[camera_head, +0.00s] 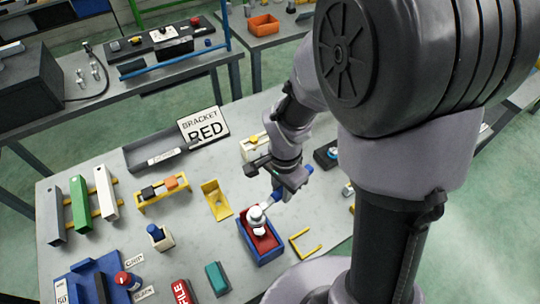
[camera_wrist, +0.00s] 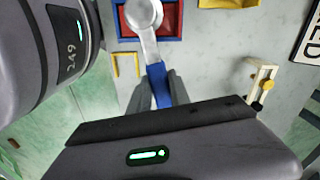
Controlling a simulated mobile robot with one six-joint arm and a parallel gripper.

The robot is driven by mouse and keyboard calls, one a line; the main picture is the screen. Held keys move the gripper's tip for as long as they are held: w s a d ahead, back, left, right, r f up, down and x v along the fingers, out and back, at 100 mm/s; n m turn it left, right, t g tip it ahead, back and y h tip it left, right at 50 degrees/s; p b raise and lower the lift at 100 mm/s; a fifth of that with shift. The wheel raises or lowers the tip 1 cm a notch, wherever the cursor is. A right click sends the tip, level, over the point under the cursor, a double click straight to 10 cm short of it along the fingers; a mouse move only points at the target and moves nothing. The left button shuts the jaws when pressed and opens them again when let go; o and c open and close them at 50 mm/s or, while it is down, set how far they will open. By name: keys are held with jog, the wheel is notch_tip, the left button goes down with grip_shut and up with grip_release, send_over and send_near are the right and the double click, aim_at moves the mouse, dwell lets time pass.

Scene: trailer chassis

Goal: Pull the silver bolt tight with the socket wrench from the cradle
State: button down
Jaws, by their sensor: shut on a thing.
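My gripper (camera_head: 286,190) is shut on the blue handle of the socket wrench (camera_wrist: 157,80). The wrench's silver head (camera_wrist: 143,14) points away from the jaws, over the blue tray with a red inside (camera_wrist: 178,34). In the head view the silver head (camera_head: 257,217) stands over the red part (camera_head: 263,241) within the blue tray (camera_head: 267,261). The silver bolt cannot be made out; the wrench head covers that spot. I cannot tell whether the head touches anything below it. I cannot make out the cradle for certain.
A yellow bracket (camera_head: 215,199) lies left of the tray, and a yellow frame (camera_head: 305,244) lies right of it. A cream stand with a yellow knob (camera_head: 253,149) is behind. A grey bin (camera_head: 165,152) with a "BRACKET RED" sign (camera_head: 204,126) stands farther back.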

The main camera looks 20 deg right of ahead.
jog(key=shift+s+d+f, duration=0.1)
jog(key=shift+s+d, duration=0.05)
jog(key=shift+d, duration=0.1)
notch_tip(320, 180, down, 7)
jog(key=b, duration=0.7)
jog(key=shift+f+b, duration=0.55)
jog(key=shift+b, duration=0.6)
dwell(1.4)
dwell(0.3)
jog(key=c, duration=1.8)
grip_release()
grip_shut()
